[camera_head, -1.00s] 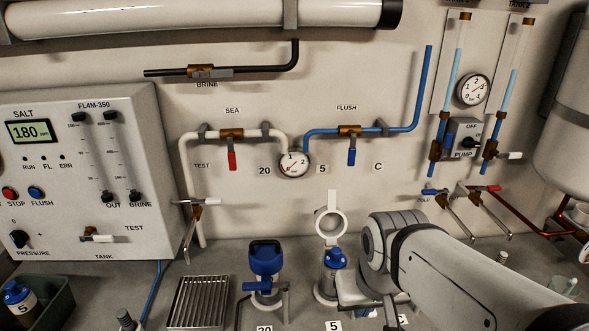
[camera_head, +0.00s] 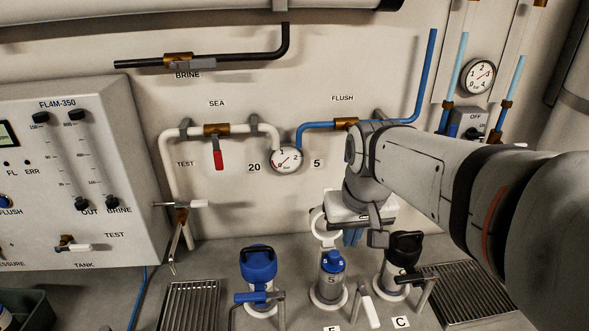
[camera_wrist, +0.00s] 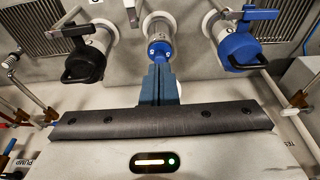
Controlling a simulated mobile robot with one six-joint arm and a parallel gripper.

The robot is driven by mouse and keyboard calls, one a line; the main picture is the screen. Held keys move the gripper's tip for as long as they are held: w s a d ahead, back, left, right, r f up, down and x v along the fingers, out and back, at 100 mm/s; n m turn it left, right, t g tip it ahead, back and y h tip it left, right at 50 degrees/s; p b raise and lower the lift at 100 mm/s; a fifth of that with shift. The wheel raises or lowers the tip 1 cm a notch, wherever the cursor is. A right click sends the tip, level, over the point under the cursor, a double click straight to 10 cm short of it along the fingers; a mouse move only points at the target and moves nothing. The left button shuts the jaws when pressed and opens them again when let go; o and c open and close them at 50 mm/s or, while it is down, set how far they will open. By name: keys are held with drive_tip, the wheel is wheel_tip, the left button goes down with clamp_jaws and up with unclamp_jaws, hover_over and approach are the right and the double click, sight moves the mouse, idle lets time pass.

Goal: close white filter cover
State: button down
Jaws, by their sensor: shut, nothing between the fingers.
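The white filter cover is a white ring (camera_head: 318,226) standing up behind the middle filter housing (camera_head: 330,295), partly hidden by my gripper. That housing holds a cartridge with a blue cap (camera_head: 333,261), and its top is uncovered. My gripper (camera_head: 352,238) points down beside the ring, slightly to its right and above the housing. Whether it touches the ring cannot be told. In the wrist view my shut, empty blue fingers (camera_wrist: 158,72) line up with the blue cap (camera_wrist: 159,49).
A housing with a blue lid (camera_head: 258,262) stands left, and one with a black lid (camera_head: 405,246) stands right. A white-handled valve lever (camera_head: 368,306) rises near the middle housing. The red-handled valve (camera_head: 217,152) and gauge (camera_head: 286,159) are on the wall behind.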

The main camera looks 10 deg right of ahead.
drive_tip(key=w+a+r+g+p, duration=0.1)
drive_tip(key=w+r, duration=0.3)
drive_tip(key=w, duration=1)
drive_tip(key=w+a+r+g+p, duration=0.15)
drive_tip(key=w+r, duration=0.25)
drive_tip(key=w, duration=0.9)
drive_tip(key=s+f, duration=0.1)
drive_tip(key=f, duration=0.5)
drive_tip(key=s+f, duration=0.1)
drive_tip(key=f, duration=0.5)
drive_tip(key=s+f+p, duration=0.1)
drive_tip(key=f, duration=0.5)
drive_tip(key=shift+a+f, duration=0.1)
drive_tip(key=shift+f, duration=0.2)
drive_tip(key=shift+s, duration=0.15)
